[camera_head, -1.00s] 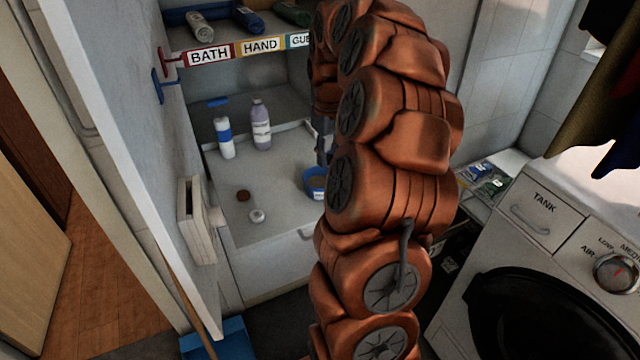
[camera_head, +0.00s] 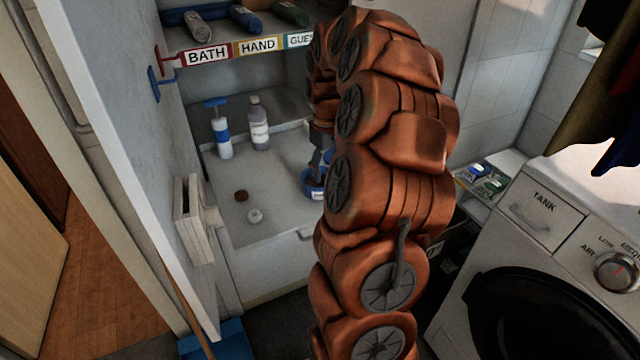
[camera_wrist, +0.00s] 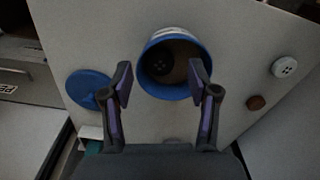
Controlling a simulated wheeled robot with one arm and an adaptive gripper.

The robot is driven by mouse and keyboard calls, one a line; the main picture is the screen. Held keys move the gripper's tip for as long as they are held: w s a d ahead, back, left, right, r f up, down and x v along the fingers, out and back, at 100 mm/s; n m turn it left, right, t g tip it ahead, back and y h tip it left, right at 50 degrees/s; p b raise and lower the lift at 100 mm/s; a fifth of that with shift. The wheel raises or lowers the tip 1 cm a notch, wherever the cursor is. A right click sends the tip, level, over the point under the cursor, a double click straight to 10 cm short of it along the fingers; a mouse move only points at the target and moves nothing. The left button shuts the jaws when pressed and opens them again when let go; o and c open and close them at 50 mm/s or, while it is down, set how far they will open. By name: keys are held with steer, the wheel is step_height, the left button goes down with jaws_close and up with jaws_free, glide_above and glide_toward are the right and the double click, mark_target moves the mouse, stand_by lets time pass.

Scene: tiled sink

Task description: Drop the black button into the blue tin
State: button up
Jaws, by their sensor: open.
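The blue tin (camera_wrist: 177,93) stands open on the pale surface, its mouth toward the wrist camera. The black button (camera_wrist: 158,65) shows inside its mouth, on the left side; I cannot tell whether it rests on the bottom. In the head view the blue tin (camera_head: 313,190) is partly hidden behind my arm, and the button is not visible there. My gripper (camera_wrist: 161,80) is open, one finger on each side of the tin's mouth in the picture, with nothing between the tips. In the head view my gripper (camera_head: 318,165) is just above the tin.
A white button (camera_wrist: 284,67) and a brown button (camera_wrist: 256,103) lie right of the tin in the wrist view. A blue round lid (camera_wrist: 88,88) lies left. In the head view, a blue-and-white bottle (camera_head: 222,138) and a lilac bottle (camera_head: 259,125) stand behind.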

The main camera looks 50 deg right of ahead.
steer(key=shift+r, duration=0.15)
step_height(320, 180, up, 12)
stand_by(0.7)
stand_by(0.5)
steer(key=s+a+n+p, duration=0.1)
steer(key=s+a, duration=0.2)
steer(key=a, duration=0.8)
steer(key=s+a+n+p, duration=0.1)
steer(key=s+a, duration=0.3)
steer(key=a, duration=0.8)
steer(key=s+a+f, duration=0.2)
steer(key=s+a, duration=0.1)
steer(key=s, duration=0.2)
steer(key=s+a+f+g, duration=0.1)
steer(key=s+a+f, duration=0.2)
steer(key=s, duration=0.3)
steer(key=s+a+f+p, duration=0.1)
steer(key=s+a+f, duration=0.1)
steer(key=s, duration=0.3)
steer(key=shift+s+a+f+m+g, duration=0.15)
steer(key=shift+a+f+m+g, duration=0.2)
steer(key=shift+a, duration=0.4)
